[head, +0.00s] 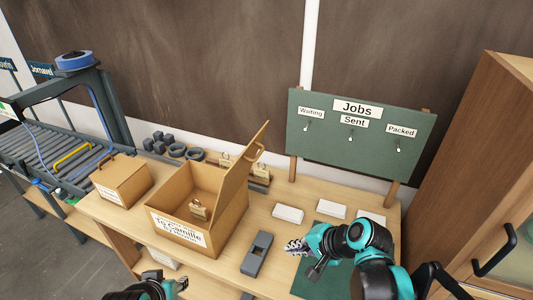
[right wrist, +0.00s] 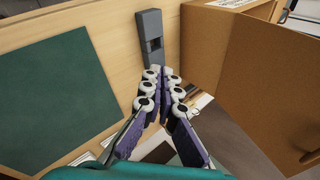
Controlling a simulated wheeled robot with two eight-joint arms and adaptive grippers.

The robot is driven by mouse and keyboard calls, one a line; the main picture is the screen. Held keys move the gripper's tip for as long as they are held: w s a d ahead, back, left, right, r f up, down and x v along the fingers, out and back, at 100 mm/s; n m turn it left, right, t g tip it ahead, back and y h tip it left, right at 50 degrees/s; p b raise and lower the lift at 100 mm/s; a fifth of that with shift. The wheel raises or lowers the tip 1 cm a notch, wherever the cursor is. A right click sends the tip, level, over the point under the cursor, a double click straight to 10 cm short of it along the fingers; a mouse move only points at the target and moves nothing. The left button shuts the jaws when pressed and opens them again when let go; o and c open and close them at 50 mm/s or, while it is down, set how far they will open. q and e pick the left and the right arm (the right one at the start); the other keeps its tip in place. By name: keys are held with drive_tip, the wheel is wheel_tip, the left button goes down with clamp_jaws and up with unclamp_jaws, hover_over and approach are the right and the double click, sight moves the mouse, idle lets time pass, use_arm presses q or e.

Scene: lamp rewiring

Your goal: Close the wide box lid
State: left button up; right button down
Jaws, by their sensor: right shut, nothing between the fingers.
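The wide cardboard box (head: 179,234) stands open on the workbench with a label on its front. Its lid (head: 240,172) is hinged on the box's right side and stands up, leaning right. A small tan item (head: 199,209) lies inside. My right gripper (head: 292,247) is shut and empty, low over the bench to the right of the box, apart from the lid. In the right wrist view its fingertips (right wrist: 162,72) meet, with the lid (right wrist: 262,85) large on the right. My left gripper (head: 165,282) shows only partly at the bottom edge; its jaws are unclear.
A grey block with a slot (head: 257,254) lies between the box and my right gripper. White cards (head: 288,213) and a green mat (head: 315,277) are to the right. A smaller closed box (head: 121,182) stands left. The jobs board (head: 350,162) stands behind.

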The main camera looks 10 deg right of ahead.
drive_tip(key=w+d+r+m+t+y+p, duration=0.2)
drive_tip(key=w+d+r+m+y+p, duration=0.15)
drive_tip(key=r+m+y, duration=0.35)
drive_tip(key=w+d+r+m+t+y+p, duration=0.25)
drive_tip(key=w+d+r+m+y, duration=0.2)
drive_tip(key=r+m, duration=0.35)
drive_tip(key=w+a+r+n, duration=0.1)
drive_tip(key=w+a+r, duration=0.1)
drive_tip(key=w+a, duration=0.6)
drive_tip(key=a, duration=0.3)
drive_tip(key=shift+a+r, duration=0.2)
drive_tip(key=shift+a, duration=0.2)
drive_tip(key=shift+g+h, duration=0.25)
drive_tip(key=shift+g, duration=0.1)
